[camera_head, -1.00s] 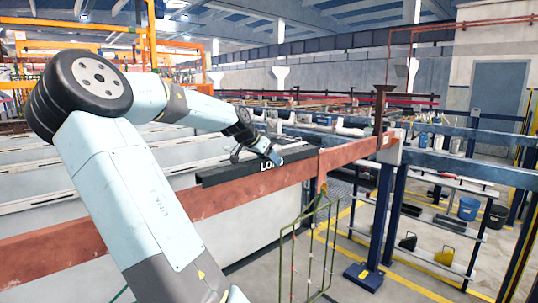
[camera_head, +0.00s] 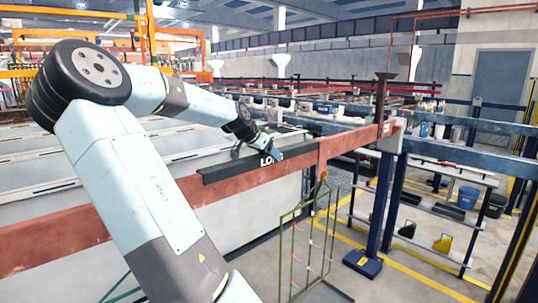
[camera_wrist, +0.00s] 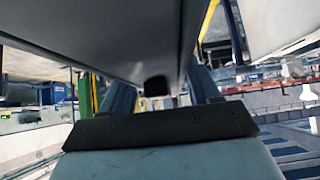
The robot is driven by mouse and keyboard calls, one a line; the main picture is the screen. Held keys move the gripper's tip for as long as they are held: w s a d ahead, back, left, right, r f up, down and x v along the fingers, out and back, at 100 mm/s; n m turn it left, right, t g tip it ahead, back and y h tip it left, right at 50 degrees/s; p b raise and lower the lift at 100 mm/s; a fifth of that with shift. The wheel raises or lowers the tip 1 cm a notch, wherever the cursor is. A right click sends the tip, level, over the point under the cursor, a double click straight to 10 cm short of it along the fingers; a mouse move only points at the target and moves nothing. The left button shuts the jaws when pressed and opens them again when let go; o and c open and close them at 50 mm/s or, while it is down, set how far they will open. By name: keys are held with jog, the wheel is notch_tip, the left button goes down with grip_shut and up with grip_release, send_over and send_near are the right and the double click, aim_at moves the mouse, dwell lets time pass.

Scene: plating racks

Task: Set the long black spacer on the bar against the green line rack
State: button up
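The long black spacer (camera_head: 232,168) lies lengthwise along the red-brown bar (camera_head: 225,185) in the head view, with white letters partly covered by a finger. My gripper (camera_head: 262,151) is at the spacer, a pale blue finger in front of it, and appears shut on it. The far finger is mostly hidden. I cannot tell whether the spacer rests on the bar or hangs just above it. The green line rack (camera_head: 281,250), a wire frame, hangs from the bar just beyond the spacer's right end; any gap is too small to judge. The wrist view shows the fingers (camera_wrist: 160,95) and a dark grey surface overhead.
A rusty upright (camera_head: 381,105) stands on the bar farther right, near a blue post (camera_head: 377,205). Pale tanks (camera_head: 130,160) lie behind the bar. A shelf unit with buckets (camera_head: 467,197) stands at right. Yellow-marked floor is open in front.

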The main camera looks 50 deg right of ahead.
jog(key=o, duration=0.4)
jog(key=v, duration=1.3)
jog(key=shift+w+a+r, duration=0.1)
jog(key=shift+a+r, duration=0.15)
